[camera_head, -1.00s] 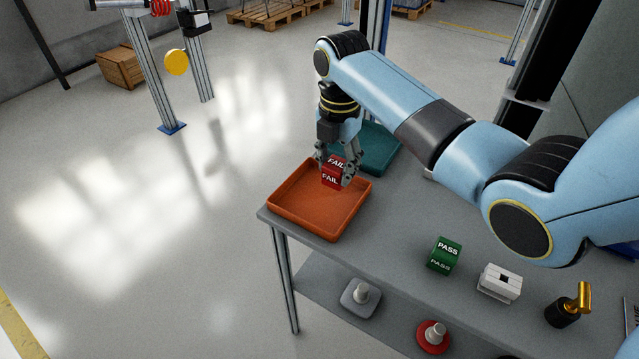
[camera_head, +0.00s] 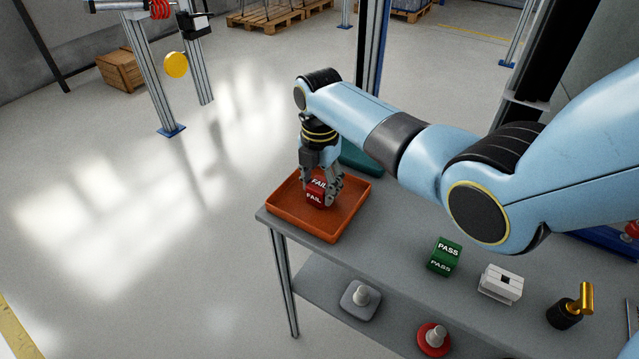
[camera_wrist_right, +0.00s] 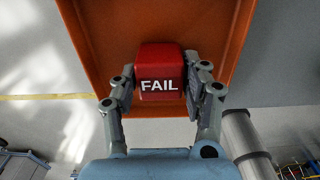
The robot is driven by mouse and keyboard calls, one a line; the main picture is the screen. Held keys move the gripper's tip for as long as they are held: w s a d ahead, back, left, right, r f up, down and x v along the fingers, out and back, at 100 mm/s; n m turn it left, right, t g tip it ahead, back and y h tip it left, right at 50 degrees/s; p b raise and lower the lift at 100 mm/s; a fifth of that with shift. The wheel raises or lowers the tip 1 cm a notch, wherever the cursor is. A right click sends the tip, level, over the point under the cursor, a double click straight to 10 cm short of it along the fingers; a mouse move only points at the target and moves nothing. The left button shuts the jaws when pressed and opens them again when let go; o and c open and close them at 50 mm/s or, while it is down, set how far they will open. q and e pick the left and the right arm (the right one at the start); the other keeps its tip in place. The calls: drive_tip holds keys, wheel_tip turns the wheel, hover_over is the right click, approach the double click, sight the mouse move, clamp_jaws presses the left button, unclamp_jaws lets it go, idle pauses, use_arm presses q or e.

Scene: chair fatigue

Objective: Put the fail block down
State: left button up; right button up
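The fail block (camera_head: 316,194) is a red cube with white FAIL lettering. My right gripper (camera_head: 320,190) has its fingers on either side of it, inside the orange tray (camera_head: 345,222). In the right wrist view the fail block (camera_wrist_right: 161,85) sits between the two fingers of the right gripper (camera_wrist_right: 162,88), with the tray's orange floor (camera_wrist_right: 155,18) beyond. The block is low in the tray, but I cannot tell whether its underside touches the floor. My left gripper is not in view.
A green PASS block (camera_head: 444,257), a white block-like part (camera_head: 500,284) and a black and gold fixture (camera_head: 566,313) stand on the grey table (camera_head: 395,235). A teal tray (camera_head: 362,161) lies behind my arm. A lower shelf holds a grey weight (camera_head: 360,300) and a red one (camera_head: 433,340).

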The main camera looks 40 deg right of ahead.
sight(320, 184)
drive_tip(key=o, duration=0.3)
drive_tip(key=shift+r, duration=0.15)
wheel_tip(320, 184, up, 12)
drive_tip(key=shift+r+p, duration=0.1)
drive_tip(key=shift+p, duration=0.5)
